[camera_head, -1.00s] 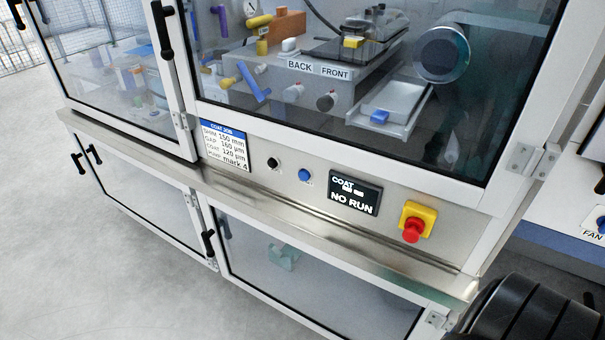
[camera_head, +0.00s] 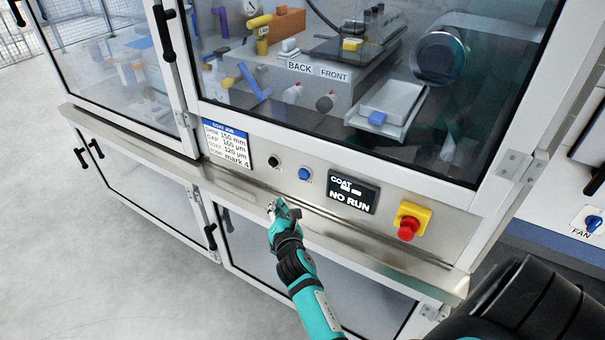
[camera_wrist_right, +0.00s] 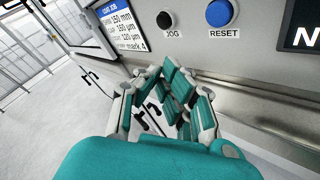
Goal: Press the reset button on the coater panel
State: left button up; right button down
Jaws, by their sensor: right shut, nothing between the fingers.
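The blue reset button (camera_head: 305,174) sits on the steel coater panel (camera_head: 262,176), between the black jog button (camera_head: 274,162) and the dark display (camera_head: 352,194) reading NO RUN. In the right wrist view the blue button (camera_wrist_right: 220,13) is at the top, above its RESET label, with the black JOG button (camera_wrist_right: 165,20) to its left. My right gripper (camera_head: 279,207) is shut and empty, in front of the panel's lower ledge, below and left of the reset button and apart from it. Its fingers (camera_wrist_right: 178,85) point toward the panel in the wrist view. My left gripper is not in view.
A red emergency stop (camera_head: 408,228) on a yellow base sits right of the display. A job card (camera_head: 227,144) is at the left. The glass doors above and below are closed, with black handles (camera_head: 163,32). Open floor (camera_head: 90,250) lies at the left.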

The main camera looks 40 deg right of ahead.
aim_at(304, 174)
jog(key=shift+r, duration=0.15)
jog(key=shift+d, duration=0.15)
jog(key=w+d, duration=0.3)
jog(key=d, duration=0.5)
jog(key=shift+w+p, duration=0.2)
jog(key=shift+p, duration=0.15)
dwell(1.3)
jog(key=shift+w+d, duration=0.15)
jog(key=shift+d, duration=0.2)
